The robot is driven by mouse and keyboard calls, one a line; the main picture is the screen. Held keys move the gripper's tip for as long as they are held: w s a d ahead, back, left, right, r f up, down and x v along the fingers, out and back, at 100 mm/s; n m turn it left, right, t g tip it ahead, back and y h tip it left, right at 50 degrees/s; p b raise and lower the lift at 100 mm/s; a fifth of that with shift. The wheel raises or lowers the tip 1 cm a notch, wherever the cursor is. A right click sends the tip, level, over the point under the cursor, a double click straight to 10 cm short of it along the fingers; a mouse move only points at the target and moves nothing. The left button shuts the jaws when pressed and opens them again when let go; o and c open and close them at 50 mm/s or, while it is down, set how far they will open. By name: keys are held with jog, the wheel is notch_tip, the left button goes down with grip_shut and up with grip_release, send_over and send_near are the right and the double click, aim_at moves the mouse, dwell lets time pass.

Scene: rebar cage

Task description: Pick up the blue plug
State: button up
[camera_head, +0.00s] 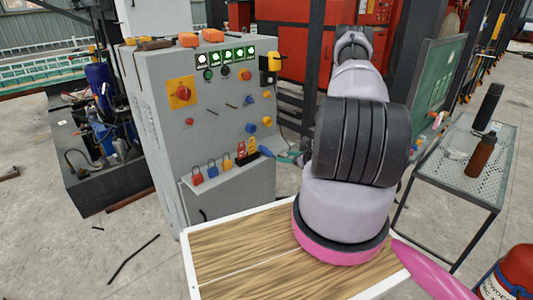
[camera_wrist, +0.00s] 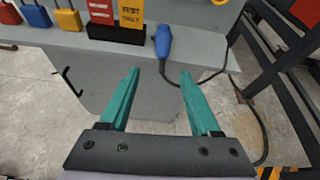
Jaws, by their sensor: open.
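The blue plug (camera_wrist: 163,42) is in the upper middle of the wrist view, at the edge of the grey cabinet's shelf (camera_wrist: 75,40). A dark cable runs from it to the right and hangs down. My gripper (camera_wrist: 159,76) has two teal fingers, spread apart and empty. The plug lies just beyond the fingertips, roughly in line with the gap between them. In the head view my gripper (camera_head: 289,156) shows small beside the shelf's right end, partly hidden by my arm.
Red, blue and yellow padlocks (camera_head: 213,169) stand left along the shelf, with red and yellow tags (camera_wrist: 117,14) in a black holder near the plug. The grey cabinet (camera_head: 160,110) carries knobs and sockets. A mesh table (camera_head: 455,165) with bottles stands right. Dark metal frame bars (camera_wrist: 285,60) stand right.

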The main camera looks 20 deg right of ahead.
aim_at(268, 153)
jog(key=x, duration=0.9)
jog(key=shift+d+f, duration=0.15)
jog(key=shift+d, duration=0.15)
grip_shut()
